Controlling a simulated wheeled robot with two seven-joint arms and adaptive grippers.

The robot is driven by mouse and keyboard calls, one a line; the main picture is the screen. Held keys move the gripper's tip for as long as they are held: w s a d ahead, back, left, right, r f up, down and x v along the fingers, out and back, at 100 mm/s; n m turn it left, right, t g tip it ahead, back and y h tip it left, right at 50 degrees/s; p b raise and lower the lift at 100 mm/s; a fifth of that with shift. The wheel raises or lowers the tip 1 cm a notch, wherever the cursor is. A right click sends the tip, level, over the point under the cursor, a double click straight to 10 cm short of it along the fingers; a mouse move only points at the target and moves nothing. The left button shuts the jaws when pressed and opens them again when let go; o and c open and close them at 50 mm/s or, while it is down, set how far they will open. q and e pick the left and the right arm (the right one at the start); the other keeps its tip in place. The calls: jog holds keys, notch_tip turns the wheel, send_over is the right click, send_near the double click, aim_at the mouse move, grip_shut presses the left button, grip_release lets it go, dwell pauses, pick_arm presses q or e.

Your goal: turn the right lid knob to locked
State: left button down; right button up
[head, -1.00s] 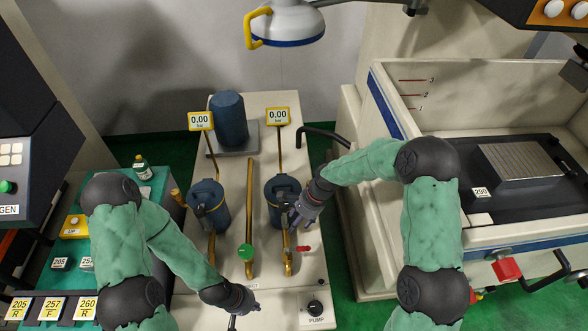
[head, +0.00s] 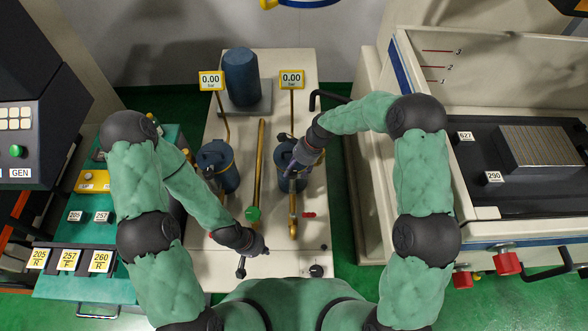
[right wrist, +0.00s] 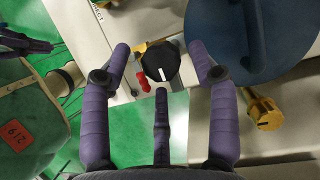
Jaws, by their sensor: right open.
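The right blue canister (head: 291,183) stands on the pale bench, its lid partly hidden by my right gripper (head: 292,172). A black knob (right wrist: 160,64) with a white mark, which I take as the right lid knob, shows in the right wrist view. The mark points down the picture. My right gripper is open, its purple fingers (right wrist: 160,72) spread on either side of the knob, with no clear contact. Part of a blue round body (right wrist: 238,42) shows beside it. My left gripper (head: 264,252) is low over the bench front, near a small black lever (head: 241,268); its finger opening is unclear.
The left blue canister (head: 217,165) and a brass pipe (head: 261,150) with a green knob (head: 253,214) stand left of the right canister. A red valve handle (head: 309,215) is in front. Two gauges (head: 292,79) read 0.00. A large machine tank (head: 500,75) stands at right.

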jog(key=shift+a+f, duration=0.2)
jog(key=shift+f, duration=0.4)
jog(key=c, duration=1.1)
